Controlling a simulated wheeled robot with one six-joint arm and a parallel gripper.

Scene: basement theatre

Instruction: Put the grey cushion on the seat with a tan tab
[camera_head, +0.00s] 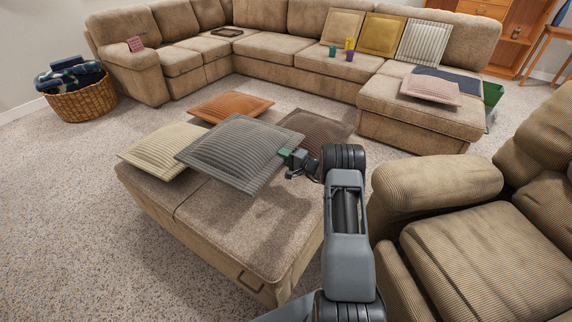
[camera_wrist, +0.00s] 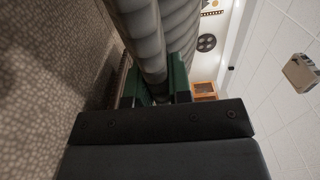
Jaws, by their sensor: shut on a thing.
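The grey ribbed cushion (camera_head: 238,150) is held by one corner over the brown ottoman (camera_head: 225,225). Its shadow falls on the ottoman top, so it appears raised. My gripper (camera_head: 298,160), with green fingertips, is shut on the cushion's right corner. In the wrist view, the cushion (camera_wrist: 150,40) fills the upper middle between my green fingertips (camera_wrist: 160,88). The brown sectional sofa (camera_head: 282,52) has several seats at the back. I cannot make out a tan tab on any seat.
A cream cushion (camera_head: 160,152), an orange cushion (camera_head: 232,106) and a brown cushion (camera_head: 316,130) lie around the held one. A pink cushion (camera_head: 432,88) and small cups (camera_head: 349,44) are on the sofa. A corduroy armchair (camera_head: 470,250) stands close at right.

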